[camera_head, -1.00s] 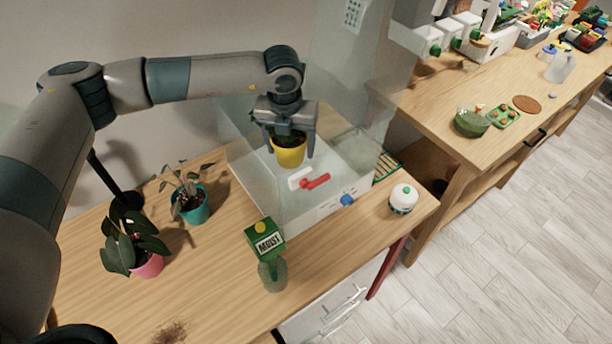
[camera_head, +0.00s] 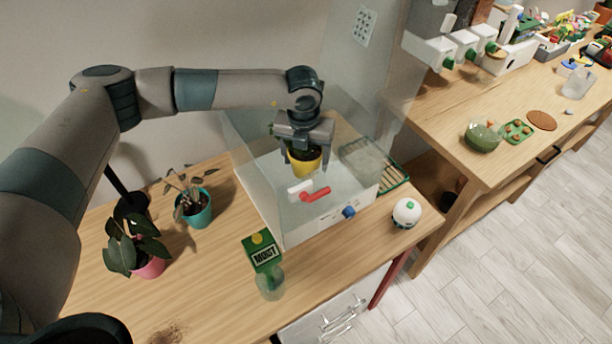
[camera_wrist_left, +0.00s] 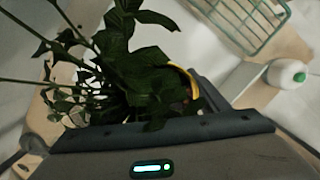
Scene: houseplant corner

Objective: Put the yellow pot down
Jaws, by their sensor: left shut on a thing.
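The yellow pot (camera_head: 304,163) with a dark green plant is in my left gripper (camera_head: 303,150), inside the clear-walled box (camera_head: 262,184) on the wooden table. My left gripper is shut on the pot from above. I cannot tell whether the pot's base touches the box floor. In the left wrist view the plant's leaves (camera_wrist_left: 130,60) hide most of the pot, and only a piece of its yellow rim (camera_wrist_left: 188,80) shows. My right gripper is not in view.
A red handle (camera_head: 314,195) and blue knob (camera_head: 348,212) are at the box's front. A green rack (camera_head: 394,178) is at its right. A teal pot (camera_head: 197,212), pink pot (camera_head: 148,265), MOIST meter (camera_head: 263,252) and white round bottle (camera_head: 406,213) stand around the box.

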